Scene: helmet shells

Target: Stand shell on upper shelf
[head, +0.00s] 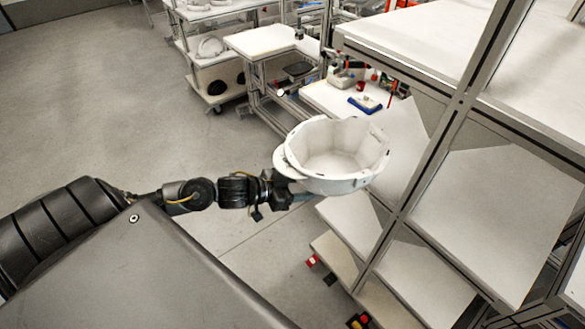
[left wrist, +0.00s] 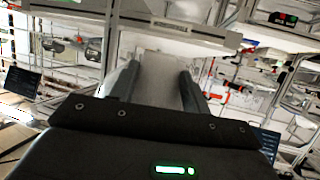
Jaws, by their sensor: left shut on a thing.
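A white helmet shell (head: 335,160) is held out in front of me in the head view, its hollow side facing up. My left gripper (head: 284,186) is shut on its near left rim. In the left wrist view the pale shell (left wrist: 160,80) shows between the two dark fingers of the left gripper (left wrist: 158,84). A shelf rack stands to the right of the shell, with a white upper shelf (head: 415,38) and a lower board (head: 395,135). The shell hangs beside the rack's left side, lower than the upper shelf in the picture. My right gripper is not in view.
Grey metal posts (head: 440,150) of the rack stand close to the right of the shell. A blue item (head: 365,104) and small tools lie on the white surface behind. A cart (head: 215,85) with helmet shells stands farther back. The floor at left is clear.

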